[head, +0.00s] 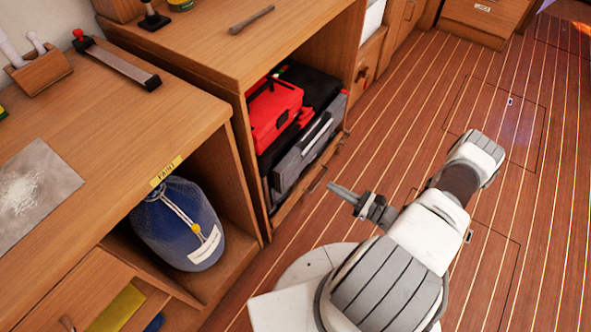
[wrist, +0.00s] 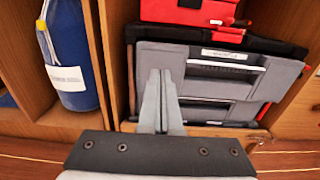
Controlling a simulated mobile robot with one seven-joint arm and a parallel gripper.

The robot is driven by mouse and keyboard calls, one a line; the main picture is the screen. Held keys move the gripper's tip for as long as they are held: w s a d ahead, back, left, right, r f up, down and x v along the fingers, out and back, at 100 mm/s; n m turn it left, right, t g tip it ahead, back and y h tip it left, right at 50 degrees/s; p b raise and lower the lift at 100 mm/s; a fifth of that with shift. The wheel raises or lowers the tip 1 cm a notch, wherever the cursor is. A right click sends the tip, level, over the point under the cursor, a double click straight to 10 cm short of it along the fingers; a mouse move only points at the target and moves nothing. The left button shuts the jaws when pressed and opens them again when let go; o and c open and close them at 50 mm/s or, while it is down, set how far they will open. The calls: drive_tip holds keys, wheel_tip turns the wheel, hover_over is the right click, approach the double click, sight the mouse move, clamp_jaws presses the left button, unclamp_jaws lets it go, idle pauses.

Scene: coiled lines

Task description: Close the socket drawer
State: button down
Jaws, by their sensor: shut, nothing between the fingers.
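No label reading "socket" can be made out, so I cannot tell for sure which drawer is the socket drawer. A low wooden front (head: 309,184) with a small handle runs along the bottom of the open bay, below the cases. A grey case (head: 303,153) with a long handle stands in that bay; it also shows in the wrist view (wrist: 270,82) with a white label. My gripper (head: 334,189) is shut and empty, over the floor just right of the wooden front. In the wrist view my gripper (wrist: 160,76) points towards the grey case.
A red case (head: 274,112) lies above the grey one. A blue bag (head: 172,222) stands in the left bay. At lower left, an open wooden compartment holds something yellow (head: 117,308). The plank floor (head: 480,110) on the right is clear.

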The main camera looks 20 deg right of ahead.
sight(290, 164)
drive_tip(key=b+x, duration=0.2)
drive_tip(key=x, duration=1.2)
drive_tip(key=shift+s+b, duration=0.1)
drive_tip(key=shift+b, duration=0.25)
